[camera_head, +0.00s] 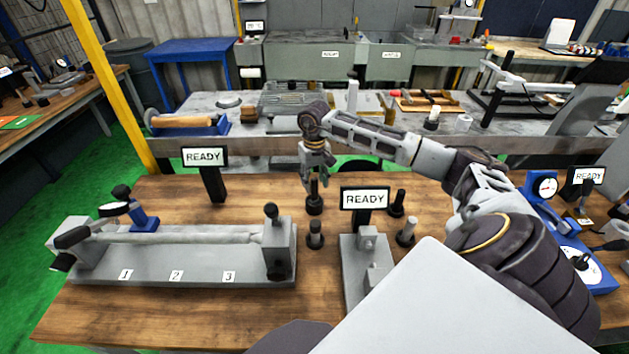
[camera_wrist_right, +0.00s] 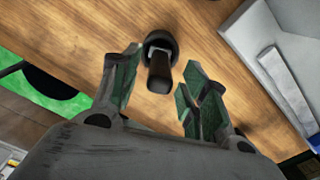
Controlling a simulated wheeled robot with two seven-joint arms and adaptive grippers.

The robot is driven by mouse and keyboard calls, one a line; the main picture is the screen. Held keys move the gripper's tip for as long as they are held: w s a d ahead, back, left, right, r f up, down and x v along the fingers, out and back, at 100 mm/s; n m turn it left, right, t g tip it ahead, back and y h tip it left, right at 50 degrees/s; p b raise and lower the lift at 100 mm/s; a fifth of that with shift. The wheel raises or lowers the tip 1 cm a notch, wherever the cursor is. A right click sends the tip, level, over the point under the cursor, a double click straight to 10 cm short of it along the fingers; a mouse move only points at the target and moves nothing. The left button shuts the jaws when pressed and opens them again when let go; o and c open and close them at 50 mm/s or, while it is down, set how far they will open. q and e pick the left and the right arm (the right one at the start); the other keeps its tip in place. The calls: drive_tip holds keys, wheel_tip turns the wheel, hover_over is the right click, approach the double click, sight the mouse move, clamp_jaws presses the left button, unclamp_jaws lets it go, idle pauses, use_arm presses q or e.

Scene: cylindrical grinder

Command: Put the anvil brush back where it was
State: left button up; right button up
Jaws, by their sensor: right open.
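My right gripper (camera_head: 314,172) reaches down over the wooden bench. Its fingers are open, and they also show in the right wrist view (camera_wrist_right: 160,92). A dark upright piece with a round black base (camera_head: 314,207) stands on the bench under it. In the right wrist view this dark piece (camera_wrist_right: 160,68) shows between and just beyond the two fingertips, with nothing clamped. It may be the anvil brush, but I cannot tell for sure. My left gripper is not in view.
Similar dark-based pieces stand nearby: one in front (camera_head: 315,238), two to the right (camera_head: 406,235) (camera_head: 397,206). A READY sign (camera_head: 364,199) stands above a grey block fixture (camera_head: 367,262). A long grey measuring fixture (camera_head: 190,268) lies left. Bare wood lies between them.

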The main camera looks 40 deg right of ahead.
drive_tip(key=shift+r, duration=0.4)
wheel_tip(320, 180, up, 4)
drive_tip(key=shift+f+b, duration=0.1)
drive_tip(key=shift+b, duration=0.2)
wheel_tip(320, 180, up, 5)
drive_tip(key=shift+f, duration=0.1)
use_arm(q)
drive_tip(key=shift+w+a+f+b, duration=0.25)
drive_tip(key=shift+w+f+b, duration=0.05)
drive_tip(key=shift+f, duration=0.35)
use_arm(e)
drive_tip(key=shift+r, duration=1.25)
